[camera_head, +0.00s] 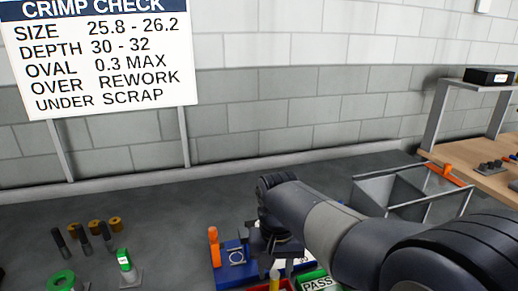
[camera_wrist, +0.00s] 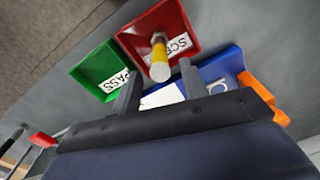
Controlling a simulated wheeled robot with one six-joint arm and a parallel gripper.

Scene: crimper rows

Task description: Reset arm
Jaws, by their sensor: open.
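My gripper (camera_head: 274,248) hangs over the bins at the bottom centre of the head view. In the wrist view its two fingers (camera_wrist: 158,84) are apart, with the red bin beyond them. The red SCRAP bin (camera_wrist: 128,42) holds or stands behind a yellow piece with a pale end (camera_wrist: 160,62). This piece is also in the head view (camera_head: 275,271). It appears to stick up from the red bin, not clasped by the fingers. The green PASS bin (camera_wrist: 92,70) is beside it. A blue base (camera_head: 229,258) with an orange handle (camera_head: 213,246) is left of my gripper.
A sign with crimp limits (camera_head: 100,55) stands at the back left. Several dark rods (camera_head: 83,238) and brown rings (camera_head: 96,227) are at the left, near a green-topped tool (camera_head: 124,261). A grey open bin (camera_head: 390,190) and a wooden bench (camera_head: 485,170) are at the right.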

